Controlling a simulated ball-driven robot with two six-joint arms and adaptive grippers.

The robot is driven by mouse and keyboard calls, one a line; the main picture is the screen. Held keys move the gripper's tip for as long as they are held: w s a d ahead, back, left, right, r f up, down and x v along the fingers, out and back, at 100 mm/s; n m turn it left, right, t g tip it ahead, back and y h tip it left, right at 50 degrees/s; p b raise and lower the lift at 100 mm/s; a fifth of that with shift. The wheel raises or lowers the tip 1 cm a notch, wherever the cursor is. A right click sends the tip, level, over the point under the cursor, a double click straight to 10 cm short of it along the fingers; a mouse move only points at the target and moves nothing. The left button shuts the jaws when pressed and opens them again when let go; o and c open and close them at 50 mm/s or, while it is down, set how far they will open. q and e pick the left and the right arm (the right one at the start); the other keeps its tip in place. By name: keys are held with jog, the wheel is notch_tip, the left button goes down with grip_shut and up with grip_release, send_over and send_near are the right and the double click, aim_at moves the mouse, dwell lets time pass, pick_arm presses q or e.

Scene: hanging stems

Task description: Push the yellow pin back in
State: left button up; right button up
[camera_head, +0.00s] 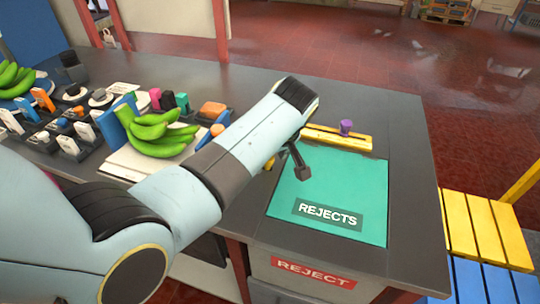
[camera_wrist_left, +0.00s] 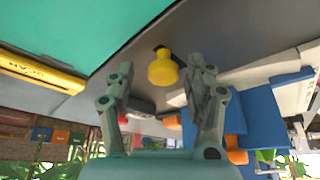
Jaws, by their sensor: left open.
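The yellow pin (camera_wrist_left: 163,70) shows in the left wrist view as a round yellow knob with a dark stem behind it. It lies between the two spread fingers of my left gripper, with gaps on both sides. In the head view a small patch of the yellow pin (camera_head: 269,163) shows just left of my left gripper (camera_head: 299,166). That gripper points down at the left edge of the green panel, and the arm hides part of it. How far the pin stands out is unclear. My right gripper is out of view.
The green REJECTS panel (camera_head: 340,180) lies right of the gripper. Green bananas (camera_head: 160,135) and several small blocks crowd the counter at left. Yellow and blue slats (camera_head: 485,230) stand at right.

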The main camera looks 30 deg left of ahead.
pick_arm(q)
jog(key=shift+r, duration=0.1)
notch_tip(320, 180, up, 10)
dwell(0.4)
